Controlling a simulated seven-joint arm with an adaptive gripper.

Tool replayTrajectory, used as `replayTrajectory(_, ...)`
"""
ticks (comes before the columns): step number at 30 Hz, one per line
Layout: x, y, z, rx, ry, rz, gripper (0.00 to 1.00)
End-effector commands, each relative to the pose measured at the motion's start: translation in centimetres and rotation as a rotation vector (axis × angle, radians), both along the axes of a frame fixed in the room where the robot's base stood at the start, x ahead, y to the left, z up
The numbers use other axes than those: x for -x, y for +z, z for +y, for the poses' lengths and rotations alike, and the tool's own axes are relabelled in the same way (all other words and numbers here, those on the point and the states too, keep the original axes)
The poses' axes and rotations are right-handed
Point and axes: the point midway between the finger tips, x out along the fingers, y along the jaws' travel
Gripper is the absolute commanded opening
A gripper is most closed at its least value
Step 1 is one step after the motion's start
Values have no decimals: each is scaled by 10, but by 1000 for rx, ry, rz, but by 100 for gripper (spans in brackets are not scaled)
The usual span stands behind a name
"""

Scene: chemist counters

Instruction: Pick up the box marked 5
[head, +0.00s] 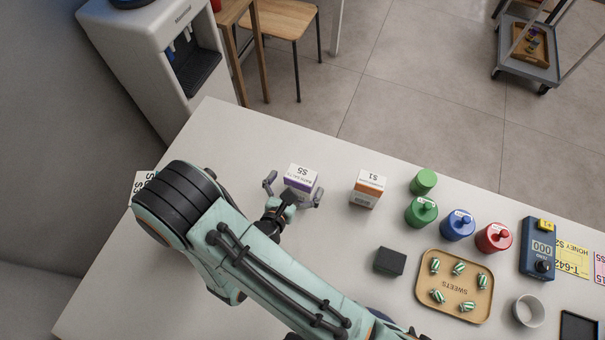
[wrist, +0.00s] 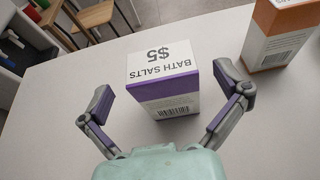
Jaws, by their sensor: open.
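The box marked 5 (head: 300,178) is white and purple and stands upright on the white counter. Its top reads "$5" and "BATH SALTS" in the wrist view (wrist: 163,83). My gripper (head: 292,191) is open, with one finger to the left of the box and the other to its right. In the wrist view my gripper (wrist: 170,95) has its fingers spread on both sides of the box, with a gap at the left finger.
An orange and white box marked 1 (head: 368,188) stands to the right.

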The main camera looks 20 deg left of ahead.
Motion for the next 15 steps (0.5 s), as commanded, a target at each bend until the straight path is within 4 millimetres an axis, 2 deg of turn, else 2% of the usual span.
replayTrajectory(7,-31,-13,-2,-2,-8,0,98)
replayTrajectory(15,-39,-15,-2,-3,-7,0,98)
